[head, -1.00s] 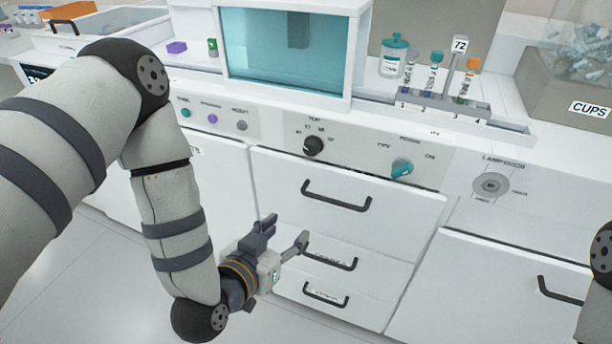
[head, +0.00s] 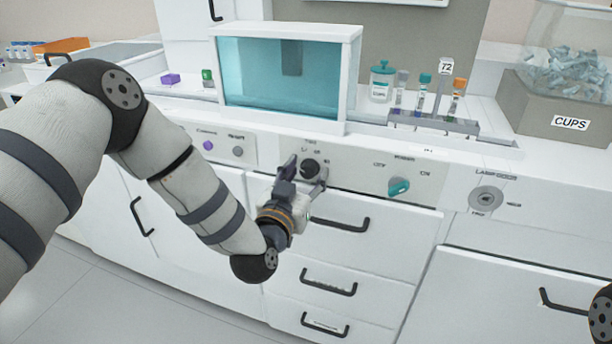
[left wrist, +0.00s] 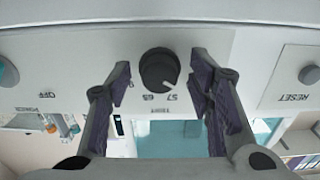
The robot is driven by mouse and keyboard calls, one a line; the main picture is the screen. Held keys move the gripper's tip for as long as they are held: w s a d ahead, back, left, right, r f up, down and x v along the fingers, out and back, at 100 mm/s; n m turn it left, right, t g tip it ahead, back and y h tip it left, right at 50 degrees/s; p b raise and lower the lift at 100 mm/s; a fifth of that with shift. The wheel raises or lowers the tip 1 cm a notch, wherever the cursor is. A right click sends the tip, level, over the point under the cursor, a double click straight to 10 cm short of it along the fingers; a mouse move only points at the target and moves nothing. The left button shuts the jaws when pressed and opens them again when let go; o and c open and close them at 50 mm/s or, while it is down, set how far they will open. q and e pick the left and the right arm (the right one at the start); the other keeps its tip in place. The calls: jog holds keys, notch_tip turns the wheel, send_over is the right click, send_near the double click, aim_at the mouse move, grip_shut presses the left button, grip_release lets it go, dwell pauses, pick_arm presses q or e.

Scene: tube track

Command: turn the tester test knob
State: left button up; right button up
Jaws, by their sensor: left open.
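The black test knob (head: 309,169) sits on the white front panel under the teal-windowed cabinet. It also shows in the left wrist view (left wrist: 158,69), upside down, with the numbers 65 and 57 and the word TEST by it. My left gripper (head: 303,177) is open in front of the panel, its fingers on either side of the knob in the picture. In the left wrist view, gaps show between the knob and both fingers (left wrist: 165,85). I cannot tell whether the fingertips reach as deep as the knob. My right gripper is not in view.
A teal power knob (head: 398,187) is on the same panel to the right, and a grey reset button (head: 238,152) to the left. Drawers with black handles (head: 341,224) lie below. A tube rack (head: 432,122) and a cups bin (head: 568,118) stand on the counter.

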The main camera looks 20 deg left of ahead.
pick_arm(q)
jog(key=shift+s+r, duration=0.1)
jog(key=shift+s, duration=0.05)
grip_shut()
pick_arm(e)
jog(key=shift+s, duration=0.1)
pick_arm(q)
jog(key=shift+r, duration=0.1)
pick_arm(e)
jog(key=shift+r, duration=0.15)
pick_arm(q)
jog(key=shift+r+m+p, duration=0.2)
jog(key=shift+m+p, duration=0.3)
jog(key=shift+m, duration=0.4)
jog(key=shift+r+m+p, duration=0.1)
jog(key=shift+m+p, duration=0.2)
jog(key=shift+m, duration=0.5)
jog(key=shift+m+p, duration=0.6)
jog(key=shift+m, duration=1.5)
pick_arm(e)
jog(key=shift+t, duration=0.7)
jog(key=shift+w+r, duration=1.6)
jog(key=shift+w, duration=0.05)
